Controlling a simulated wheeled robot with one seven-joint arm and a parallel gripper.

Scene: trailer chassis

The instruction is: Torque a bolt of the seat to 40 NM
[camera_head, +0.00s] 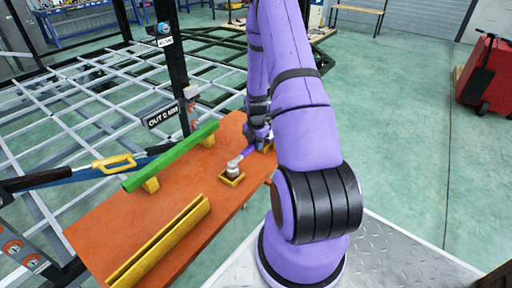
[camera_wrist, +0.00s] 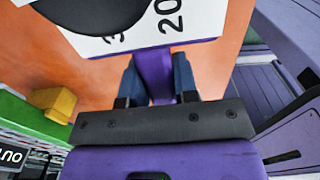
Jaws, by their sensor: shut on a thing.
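My gripper (camera_head: 262,144) is low over the orange table. In the wrist view its two blue fingers (camera_wrist: 157,80) are shut on the purple handle of a tool (camera_wrist: 156,66). The tool has a white dial plate with black numbers, a 20 among them, and a dark round part. In the head view the tool's grey head (camera_head: 234,167) is at a yellow square holder (camera_head: 231,180); I cannot tell whether it rests in it. I cannot make out a seat or a bolt for certain.
The orange table (camera_head: 185,235) carries a green bar (camera_head: 172,156) on yellow blocks and a yellow trough (camera_head: 160,243). A black post with signs (camera_head: 162,115) stands behind, by the grey frame (camera_head: 70,100). A red wheeled case (camera_head: 485,75) is far right. Green floor there is clear.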

